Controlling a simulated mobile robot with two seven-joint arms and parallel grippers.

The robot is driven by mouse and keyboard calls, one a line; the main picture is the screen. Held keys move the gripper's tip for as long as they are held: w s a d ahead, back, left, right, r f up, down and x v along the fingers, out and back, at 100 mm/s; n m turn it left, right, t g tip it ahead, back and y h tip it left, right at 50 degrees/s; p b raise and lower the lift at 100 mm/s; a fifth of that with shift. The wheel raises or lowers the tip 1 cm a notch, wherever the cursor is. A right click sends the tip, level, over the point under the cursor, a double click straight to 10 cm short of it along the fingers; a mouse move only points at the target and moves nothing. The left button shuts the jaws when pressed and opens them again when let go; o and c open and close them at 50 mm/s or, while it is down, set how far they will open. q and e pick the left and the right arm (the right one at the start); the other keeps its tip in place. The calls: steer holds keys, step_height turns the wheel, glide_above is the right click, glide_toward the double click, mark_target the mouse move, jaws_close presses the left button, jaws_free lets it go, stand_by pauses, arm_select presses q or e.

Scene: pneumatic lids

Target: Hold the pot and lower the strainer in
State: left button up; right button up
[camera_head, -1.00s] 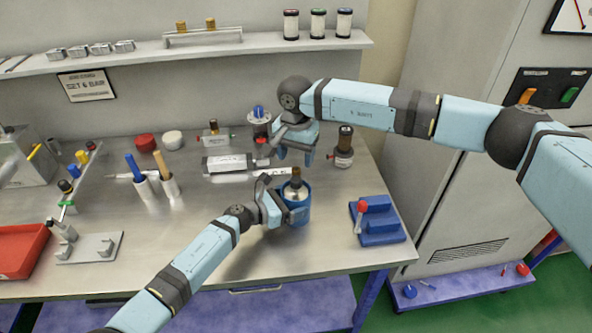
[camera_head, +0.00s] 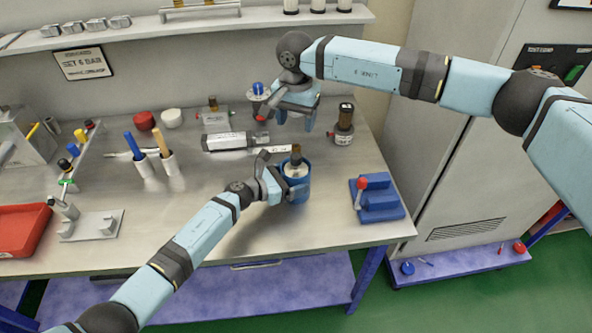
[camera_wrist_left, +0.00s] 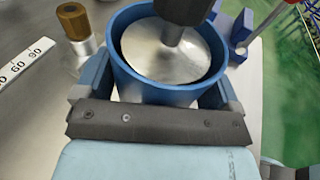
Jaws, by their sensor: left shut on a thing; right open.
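The blue pot (camera_head: 304,190) stands on the bench, and it fills the top of the left wrist view (camera_wrist_left: 150,90). My left gripper (camera_head: 282,187) is shut on it, one finger on each side of its wall. A round silver strainer (camera_wrist_left: 160,58) with a dark upright stem sits inside the pot's rim in the left wrist view. Its edge is within the wall; how deep it rests I cannot tell. My right gripper (camera_head: 296,117) is open and empty, above the bench behind the pot.
A brass-topped fitting (camera_wrist_left: 76,22) stands beside the pot near a white ruler (camera_wrist_left: 22,68). A blue fixture with a red lever (camera_head: 378,203) is to the right. A dark-topped cylinder (camera_head: 344,122) stands behind right.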

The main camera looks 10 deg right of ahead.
arm_select(q)
steer(key=o, duration=0.6)
steer(key=shift+a, duration=0.1)
steer(key=v, duration=1.1)
steer(key=shift+s+a+r, duration=0.15)
steer(key=shift+s+a, duration=0.05)
steer(key=shift+a, duration=0.15)
